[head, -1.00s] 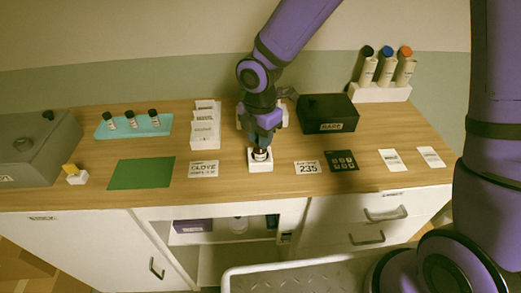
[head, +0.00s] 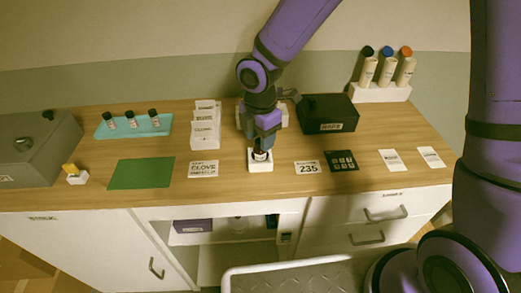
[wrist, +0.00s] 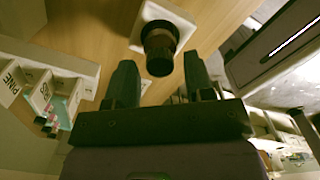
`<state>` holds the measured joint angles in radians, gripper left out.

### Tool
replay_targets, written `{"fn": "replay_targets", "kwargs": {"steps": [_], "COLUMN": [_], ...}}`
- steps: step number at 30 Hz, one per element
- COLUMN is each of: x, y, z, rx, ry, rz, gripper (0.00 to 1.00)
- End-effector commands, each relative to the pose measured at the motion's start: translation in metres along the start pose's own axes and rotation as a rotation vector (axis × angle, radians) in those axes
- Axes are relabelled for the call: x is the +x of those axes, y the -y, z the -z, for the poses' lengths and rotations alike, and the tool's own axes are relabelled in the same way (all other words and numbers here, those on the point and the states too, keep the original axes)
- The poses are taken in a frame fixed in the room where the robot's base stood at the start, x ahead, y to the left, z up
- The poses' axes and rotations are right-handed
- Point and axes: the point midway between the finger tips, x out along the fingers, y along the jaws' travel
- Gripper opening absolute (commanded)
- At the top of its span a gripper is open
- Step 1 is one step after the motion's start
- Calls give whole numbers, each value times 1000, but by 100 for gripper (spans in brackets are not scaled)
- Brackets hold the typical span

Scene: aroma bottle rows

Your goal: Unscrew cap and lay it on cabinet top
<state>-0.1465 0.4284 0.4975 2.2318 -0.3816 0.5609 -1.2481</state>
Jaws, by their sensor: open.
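A small dark-capped bottle stands upright in a white square holder (head: 261,166) on the wooden cabinet top (head: 235,190). In the wrist view its black cap (wrist: 159,63) shows just beyond my fingertips, with the white holder (wrist: 178,14) behind it. My gripper (head: 263,143) points down directly above the bottle. In the wrist view my gripper (wrist: 160,85) has its two fingers apart on either side of the cap's near end, with nothing clamped between them. In the head view the gripper partly hides the cap.
A green mat (head: 142,173) lies to the left and a blue tray (head: 134,125) with three dark-capped bottles is behind it. A white card rack (head: 205,135) and a black box (head: 328,113) flank the arm. Label cards lie on both sides of the holder.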

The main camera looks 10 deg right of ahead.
Motion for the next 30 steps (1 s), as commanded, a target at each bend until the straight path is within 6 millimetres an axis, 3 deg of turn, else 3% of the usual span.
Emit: {"fn": "replay_targets", "kwargs": {"steps": [30], "x": [0], "y": [0], "z": [0], "rx": [1366], "ry": [0], "rz": [-1], "gripper": [48]}}
